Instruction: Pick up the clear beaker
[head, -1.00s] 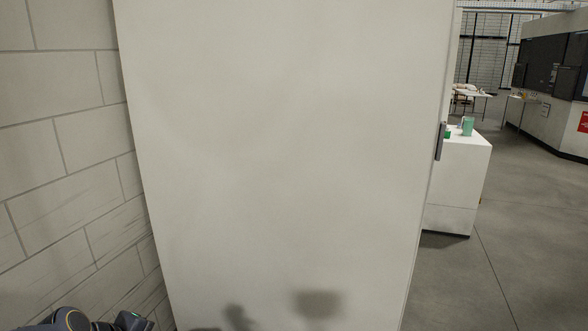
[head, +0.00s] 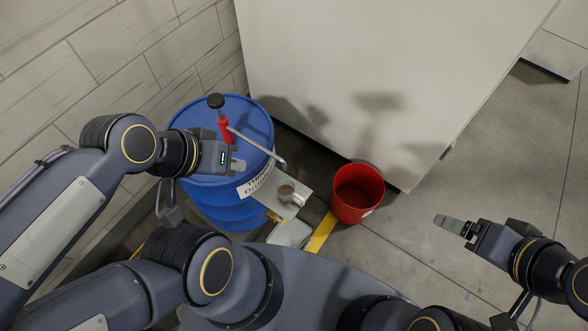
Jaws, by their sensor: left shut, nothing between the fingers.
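A small greyish cup with a pale handle (head: 286,192), which may be the clear beaker, stands upright on a small pale platform (head: 266,195) beside the blue drum. My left gripper (head: 239,165) is shut and empty. It shows up and left of the cup, over the drum's right part, apart from the cup. My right gripper (head: 436,219) is out to the right over bare floor, far from the cup. Its fingers look closed together with nothing held.
A blue drum (head: 190,118) with a red-handled pump (head: 224,130) and metal spout stands left of the platform. A red bucket (head: 357,194) stands right of it. A large white cabinet (head: 370,70) and brick wall (head: 80,75) bound the back and left. Floor (head: 490,150) at right is clear.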

